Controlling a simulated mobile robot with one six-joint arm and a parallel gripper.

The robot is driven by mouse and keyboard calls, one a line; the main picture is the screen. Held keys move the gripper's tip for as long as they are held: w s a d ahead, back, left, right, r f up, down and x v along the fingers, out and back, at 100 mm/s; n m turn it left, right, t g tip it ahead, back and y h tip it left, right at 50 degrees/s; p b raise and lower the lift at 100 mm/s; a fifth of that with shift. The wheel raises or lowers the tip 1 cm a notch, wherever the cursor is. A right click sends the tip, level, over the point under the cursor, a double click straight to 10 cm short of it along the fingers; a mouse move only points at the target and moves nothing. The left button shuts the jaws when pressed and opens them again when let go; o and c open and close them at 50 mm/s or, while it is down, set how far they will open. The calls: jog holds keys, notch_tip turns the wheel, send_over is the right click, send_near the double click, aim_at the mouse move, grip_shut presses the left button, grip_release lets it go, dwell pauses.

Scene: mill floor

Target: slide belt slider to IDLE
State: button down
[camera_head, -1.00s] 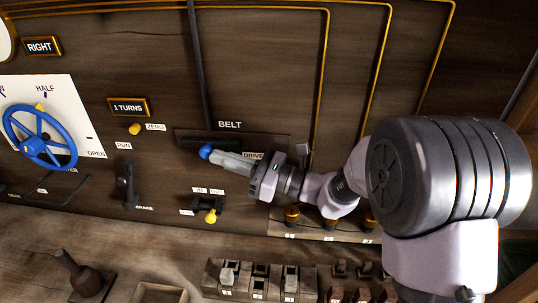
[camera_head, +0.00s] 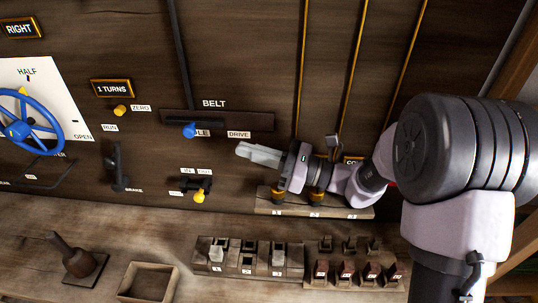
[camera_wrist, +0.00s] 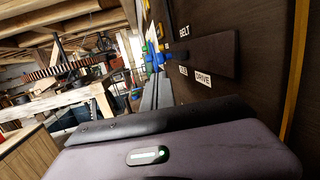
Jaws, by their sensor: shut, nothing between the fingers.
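The belt slider's blue knob (camera_head: 189,130) sits toward the left part of its dark slot plate (camera_head: 235,121), under the BELT label. It stands at the IDLE label (camera_head: 203,134) and partly covers that word. The DRIVE label (camera_head: 239,134) is to the right. My gripper (camera_head: 239,150) is shut and empty, below and to the right of the knob, with a gap between them. In the wrist view the shut fingers (camera_wrist: 151,92) point along the panel, and the BELT plate (camera_wrist: 207,52) is to their right.
A blue handwheel (camera_head: 32,131) is at the left. A brake lever (camera_head: 116,165) and a yellow-knobbed switch (camera_head: 199,195) are below the slider. A block with brass-coloured parts (camera_head: 268,202) is under my gripper. Switch rows (camera_head: 248,257) and an open box (camera_head: 147,283) are on the bench.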

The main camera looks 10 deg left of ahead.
jog(key=shift+v, duration=2)
jog(key=shift+r, duration=0.1)
